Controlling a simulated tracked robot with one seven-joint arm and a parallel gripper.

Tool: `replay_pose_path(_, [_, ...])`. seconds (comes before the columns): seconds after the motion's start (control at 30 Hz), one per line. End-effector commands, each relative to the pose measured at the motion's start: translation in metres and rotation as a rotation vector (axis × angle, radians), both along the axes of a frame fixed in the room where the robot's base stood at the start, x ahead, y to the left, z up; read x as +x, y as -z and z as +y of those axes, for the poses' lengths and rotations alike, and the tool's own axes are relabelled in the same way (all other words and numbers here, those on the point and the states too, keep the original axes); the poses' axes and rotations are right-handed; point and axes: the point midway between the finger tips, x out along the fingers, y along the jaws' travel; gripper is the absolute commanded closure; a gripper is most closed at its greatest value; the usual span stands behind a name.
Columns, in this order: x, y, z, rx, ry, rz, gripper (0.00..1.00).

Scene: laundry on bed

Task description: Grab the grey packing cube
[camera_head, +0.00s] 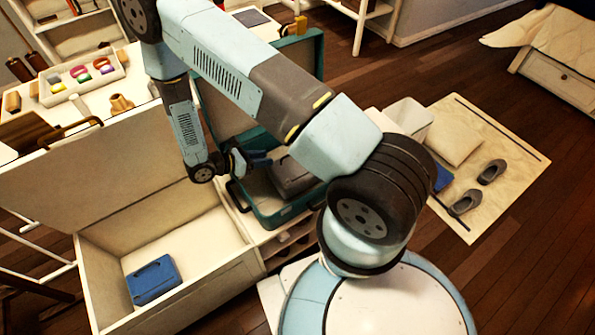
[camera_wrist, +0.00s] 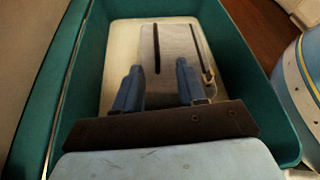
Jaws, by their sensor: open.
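The grey packing cube (camera_head: 292,178) lies inside an open teal suitcase (camera_head: 268,212). In the wrist view the cube (camera_wrist: 176,52) lies flat on the pale floor of the suitcase (camera_wrist: 78,70), with a dark strip along its top and a zip pull at its right side. My gripper (camera_wrist: 158,70) is open, with its two blue fingers apart over the near part of the cube and nothing held between them. I cannot tell whether the fingertips touch the cube. In the head view my gripper (camera_head: 262,158) reaches into the suitcase from the left, partly hidden.
An open cream chest (camera_head: 225,262) stands at left with a blue packing cube (camera_head: 153,279) in it. A tray (camera_head: 85,80) of small coloured items is on the table behind. A mat (camera_head: 520,150) with dark shoes (camera_head: 491,172) and a white bin (camera_head: 408,116) are at right.

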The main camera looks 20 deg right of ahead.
Motion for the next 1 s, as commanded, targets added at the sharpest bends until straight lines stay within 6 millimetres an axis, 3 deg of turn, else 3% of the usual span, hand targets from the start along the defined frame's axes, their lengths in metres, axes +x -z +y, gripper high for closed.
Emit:
replay_pose_path(0.3, [0.004, 0.019, -0.047, -0.001, 0.002, 0.002, 0.60])
replay_pose_path(0.57, [0.006, 0.025, -0.061, 0.001, 0.002, 0.001, 0.60])
replay_pose_path(1.0, [0.014, 0.044, -0.102, 0.001, 0.001, 0.001, 0.60])
